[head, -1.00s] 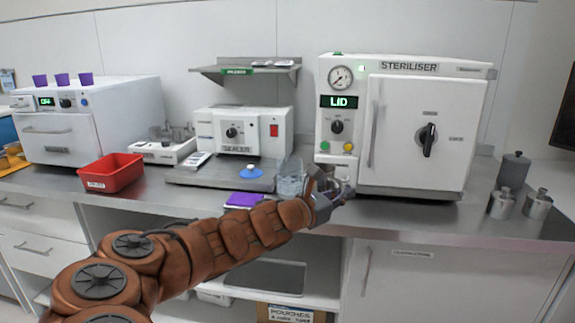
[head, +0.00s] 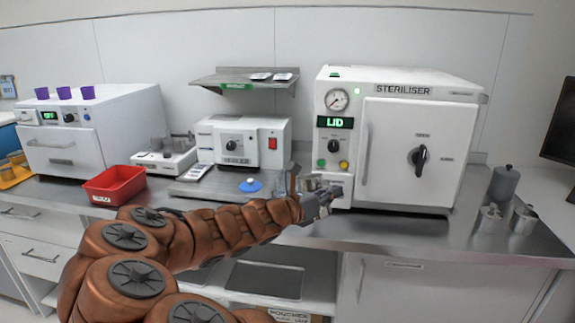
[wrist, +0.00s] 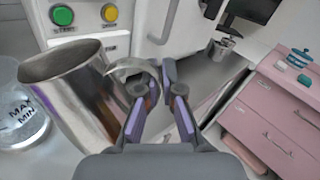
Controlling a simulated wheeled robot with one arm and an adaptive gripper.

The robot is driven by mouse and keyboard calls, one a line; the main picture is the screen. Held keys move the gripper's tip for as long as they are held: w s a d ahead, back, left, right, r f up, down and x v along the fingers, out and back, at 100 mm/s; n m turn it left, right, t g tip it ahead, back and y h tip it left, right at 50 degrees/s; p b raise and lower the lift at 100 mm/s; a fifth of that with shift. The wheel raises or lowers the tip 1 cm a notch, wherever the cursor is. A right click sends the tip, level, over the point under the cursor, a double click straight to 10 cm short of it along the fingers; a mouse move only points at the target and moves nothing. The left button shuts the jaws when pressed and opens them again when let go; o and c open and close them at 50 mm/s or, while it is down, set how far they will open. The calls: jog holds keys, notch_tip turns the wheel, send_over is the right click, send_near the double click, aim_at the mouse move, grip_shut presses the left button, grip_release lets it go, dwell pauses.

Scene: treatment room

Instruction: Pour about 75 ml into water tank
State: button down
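A steel jug (wrist: 82,98) fills the left of the wrist view, its wide mouth at the upper left. My gripper (wrist: 160,92) is at the jug's curved handle, with the strap between its fingers, which look closed on it. Whether the jug is tilted is hard to tell. A clear tank (wrist: 18,108) marked MAX and MIN stands left of the jug. In the head view my gripper (head: 322,195) is in front of the steriliser (head: 415,150); my arm hides most of the tank. A blue lid with a white knob (head: 250,185) lies on the sealer's plate.
The sealer (head: 240,142) and a red tray (head: 115,184) are to the left. Steel canisters (head: 522,219) stand at the right end of the counter. The counter (head: 420,228) before the steriliser is clear. A pink drawer unit (wrist: 275,110) is at the right in the wrist view.

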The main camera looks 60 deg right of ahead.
jog(key=w+r+n+p, duration=0.1)
jog(key=p, duration=0.1)
jog(key=w+d+r+n+p, duration=0.1)
jog(key=r+p, duration=0.1)
jog(key=w+r+n+p, duration=0.1)
jog(key=p, duration=0.1)
jog(key=shift+w+d+r+p, duration=0.1)
jog(key=shift+d+r+p, duration=0.1)
jog(key=shift+p, duration=0.2)
jog(key=shift+w+d+r+n+p, duration=0.25)
jog(key=shift+w+r+n+p, duration=0.5)
jog(key=shift+p, duration=0.65)
jog(key=shift+w+d+r+n+p, duration=0.25)
jog(key=shift+r+n+p, duration=0.5)
jog(key=shift+p, duration=0.7)
jog(key=shift+w+d+r+n+p, duration=0.2)
jog(key=shift+w+r+n+p, duration=0.3)
jog(key=shift+n+p, duration=0.7)
jog(key=shift+w+d+r+n+p, duration=0.15)
jog(key=shift+w+r+n+p, duration=0.2)
jog(key=shift+p, duration=0.7)
jog(key=shift+w, duration=0.1)
jog(key=shift+w+d+r+n+p, duration=0.25)
jog(key=shift+w+n+p, duration=0.1)
jog(key=shift+p, duration=0.35)
jog(key=shift+w+r+p, duration=0.1)
jog(key=shift+p, duration=0.2)
jog(key=shift+w+d+r+n+p, duration=0.25)
jog(key=shift+w+n+p, duration=0.35)
jog(key=shift+p, duration=1.1)
